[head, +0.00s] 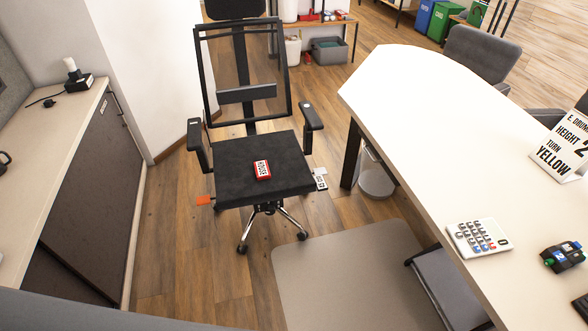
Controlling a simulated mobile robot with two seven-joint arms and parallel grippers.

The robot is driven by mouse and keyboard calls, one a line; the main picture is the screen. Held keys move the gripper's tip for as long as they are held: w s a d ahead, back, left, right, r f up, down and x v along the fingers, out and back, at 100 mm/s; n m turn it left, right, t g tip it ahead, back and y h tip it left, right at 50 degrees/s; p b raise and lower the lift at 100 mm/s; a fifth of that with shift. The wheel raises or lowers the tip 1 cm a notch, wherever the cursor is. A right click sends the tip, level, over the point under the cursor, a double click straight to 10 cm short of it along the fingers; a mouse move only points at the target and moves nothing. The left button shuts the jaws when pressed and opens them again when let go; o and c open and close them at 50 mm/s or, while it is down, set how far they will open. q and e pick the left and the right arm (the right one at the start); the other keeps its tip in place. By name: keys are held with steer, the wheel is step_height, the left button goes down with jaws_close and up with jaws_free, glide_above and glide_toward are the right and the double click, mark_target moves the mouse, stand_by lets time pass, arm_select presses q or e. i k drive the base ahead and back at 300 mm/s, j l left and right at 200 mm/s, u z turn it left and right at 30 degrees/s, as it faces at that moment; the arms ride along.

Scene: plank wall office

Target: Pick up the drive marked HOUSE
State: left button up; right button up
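A small red drive (262,170) with a white label lies flat on the black seat of an office chair (235,160). The label has dark lettering running along it, too small and turned to read with certainty. Neither of my grippers is in the head view, so nothing of mine is near the drive.
A white table (420,130) on the right holds a calculator (479,238), a dark gadget (563,256) and a sign (562,145). A cabinet (75,190) stands left. The chair's armrests (199,145) flank the seat. A pale labelled item (320,179) is beside it. Wood floor lies in front.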

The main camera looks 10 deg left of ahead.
mark_target(262, 170)
steer(key=i+j+z, duration=0.1)
steer(key=z, duration=0.25)
steer(key=j+z, duration=0.35)
steer(key=i+j+z, duration=0.1)
steer(key=z, duration=0.25)
steer(key=j+z, duration=0.45)
steer(key=j, duration=1.15)
steer(key=k+j+z, duration=0.1)
steer(key=j, duration=0.55)
